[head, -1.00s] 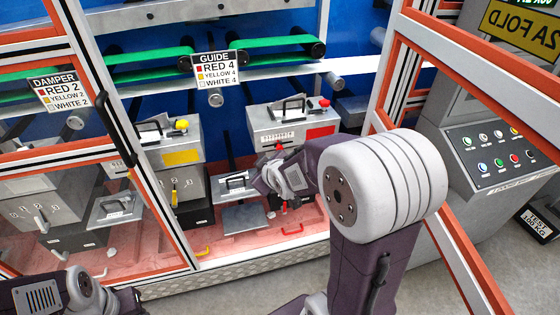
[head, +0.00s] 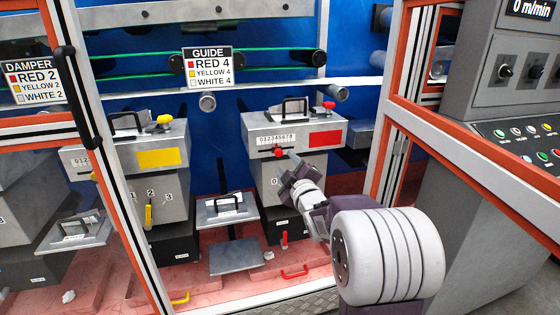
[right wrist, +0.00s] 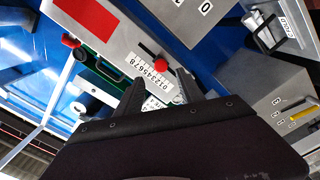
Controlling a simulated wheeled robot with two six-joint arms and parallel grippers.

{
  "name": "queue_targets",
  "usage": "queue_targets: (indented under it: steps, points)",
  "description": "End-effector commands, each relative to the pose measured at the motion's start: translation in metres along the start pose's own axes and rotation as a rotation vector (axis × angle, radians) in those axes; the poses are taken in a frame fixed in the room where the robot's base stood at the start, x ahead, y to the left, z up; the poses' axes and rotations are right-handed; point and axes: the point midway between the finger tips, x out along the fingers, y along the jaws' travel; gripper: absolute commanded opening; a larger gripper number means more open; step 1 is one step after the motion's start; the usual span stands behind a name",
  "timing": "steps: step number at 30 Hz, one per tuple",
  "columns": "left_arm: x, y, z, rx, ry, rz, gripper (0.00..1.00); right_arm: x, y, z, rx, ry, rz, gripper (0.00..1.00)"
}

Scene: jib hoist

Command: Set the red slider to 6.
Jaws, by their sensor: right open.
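The red slider (head: 278,152) is a small red knob in a dark slot on the front of the grey box with the red plate (head: 325,138). A number scale (head: 276,139) runs just above the slot; the knob stands near its middle, the exact number unclear. In the right wrist view the red slider (right wrist: 160,64) and the scale (right wrist: 152,76) appear turned over. My right gripper (head: 289,166) is close in front of the box, just below and right of the knob. Its fingers (right wrist: 160,82) are apart, with nothing visibly held. My left gripper is out of view.
A red mushroom knob (head: 329,105) and black handle (head: 294,108) top this box. A yellow-marked box (head: 158,158) stands left. The guide sign (head: 208,67) reads red 4. Orange-edged frame posts (head: 392,110) flank the opening; a button console (head: 530,140) is right.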

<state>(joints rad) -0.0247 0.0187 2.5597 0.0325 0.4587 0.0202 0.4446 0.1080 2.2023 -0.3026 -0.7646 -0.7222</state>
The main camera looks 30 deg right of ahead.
Motion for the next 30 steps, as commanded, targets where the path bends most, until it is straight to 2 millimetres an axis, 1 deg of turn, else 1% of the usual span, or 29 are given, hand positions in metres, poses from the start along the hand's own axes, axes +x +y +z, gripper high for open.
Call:
queue_targets:
  steps: [1,3,6,9,13,20,23,24,25,30]
  points:
    - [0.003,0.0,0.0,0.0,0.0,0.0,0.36,0.012,-0.002,0.001,0.0,0.001,-0.001,0.45]
    - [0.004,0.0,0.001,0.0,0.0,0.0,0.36,0.027,-0.003,0.0,0.0,0.002,-0.002,0.45]
    - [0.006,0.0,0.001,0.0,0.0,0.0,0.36,0.047,-0.002,0.001,0.0,0.001,-0.002,0.45]
    - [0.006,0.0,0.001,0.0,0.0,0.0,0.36,0.061,-0.002,0.0,0.001,0.001,-0.001,0.45]
    - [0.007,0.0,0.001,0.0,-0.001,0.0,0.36,0.07,-0.002,0.0,0.001,0.0,-0.002,0.45]
    - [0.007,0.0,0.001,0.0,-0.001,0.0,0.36,0.071,-0.001,0.0,0.001,0.0,-0.002,0.45]
    - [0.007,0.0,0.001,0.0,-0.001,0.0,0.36,0.071,-0.001,0.0,0.001,0.0,-0.002,0.2]
    - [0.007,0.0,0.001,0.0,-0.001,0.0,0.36,0.071,-0.001,0.0,0.001,0.0,-0.002,0.09]
    - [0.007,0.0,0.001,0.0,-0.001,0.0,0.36,0.071,-0.001,0.0,0.001,0.0,-0.002,0.01]
    - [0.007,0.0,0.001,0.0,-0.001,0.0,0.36,0.071,-0.001,0.0,0.001,0.0,-0.002,0.0]
